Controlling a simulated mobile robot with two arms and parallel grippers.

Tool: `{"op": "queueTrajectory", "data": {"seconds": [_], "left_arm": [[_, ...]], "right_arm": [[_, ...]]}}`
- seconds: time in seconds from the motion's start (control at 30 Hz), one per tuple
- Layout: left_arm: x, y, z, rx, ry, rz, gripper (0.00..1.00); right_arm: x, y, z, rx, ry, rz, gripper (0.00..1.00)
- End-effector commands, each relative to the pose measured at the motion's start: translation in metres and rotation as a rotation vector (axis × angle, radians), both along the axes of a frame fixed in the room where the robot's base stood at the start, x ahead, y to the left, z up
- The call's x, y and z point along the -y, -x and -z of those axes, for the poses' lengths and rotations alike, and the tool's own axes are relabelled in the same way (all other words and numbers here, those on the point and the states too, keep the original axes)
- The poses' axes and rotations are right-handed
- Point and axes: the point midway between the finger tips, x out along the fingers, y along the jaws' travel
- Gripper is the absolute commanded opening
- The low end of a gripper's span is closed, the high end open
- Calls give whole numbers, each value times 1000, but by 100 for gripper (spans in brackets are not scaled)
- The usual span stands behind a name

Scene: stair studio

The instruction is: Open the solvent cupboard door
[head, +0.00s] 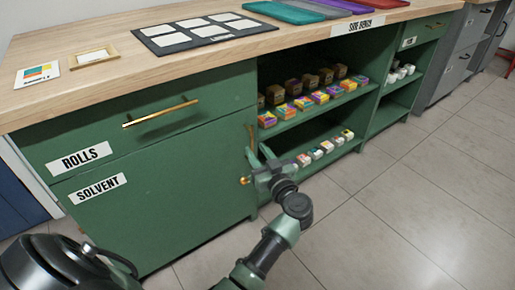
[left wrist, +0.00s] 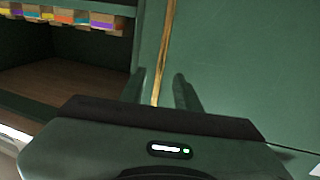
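The solvent cupboard door (head: 160,205) is a green panel with a white "SOLVENT" label, under the drawer at the left of the bench. It looks shut. Its upright brass handle (head: 245,181) is near the door's right edge, partly hidden by my left gripper in the head view. My left gripper (head: 262,160) is at the handle with its fingers apart. In the left wrist view the brass handle (left wrist: 162,60) runs between the two open fingers (left wrist: 160,90), with gaps visible on both sides. My right gripper is not in view.
The "ROLLS" drawer (head: 150,120) with a brass bar handle is above the door. Open shelves (head: 310,125) with several small colourful boxes and jars lie right of the door. The wooden top (head: 120,65) carries cards and trays. The tiled floor (head: 370,225) in front is clear.

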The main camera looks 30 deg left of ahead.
Motion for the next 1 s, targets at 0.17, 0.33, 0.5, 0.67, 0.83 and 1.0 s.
{"op": "queueTrajectory", "data": {"seconds": [0.17, 0.33, 0.5, 0.67, 0.83, 1.0], "left_arm": [[-24, -16, 2, 2, -3, 1, 32], [-35, -24, 1, 1, -2, 2, 32], [-38, -26, 1, 1, -1, 2, 32], [-37, -26, 0, 1, -1, 2, 24], [-37, -26, 1, 1, -1, 2, 0], [-37, -25, 1, 1, -1, 2, 0]], "right_arm": [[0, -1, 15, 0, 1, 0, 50], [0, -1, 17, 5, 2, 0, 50], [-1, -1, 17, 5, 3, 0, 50], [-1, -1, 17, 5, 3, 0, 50], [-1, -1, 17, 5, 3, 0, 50], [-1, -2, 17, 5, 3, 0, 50]]}}
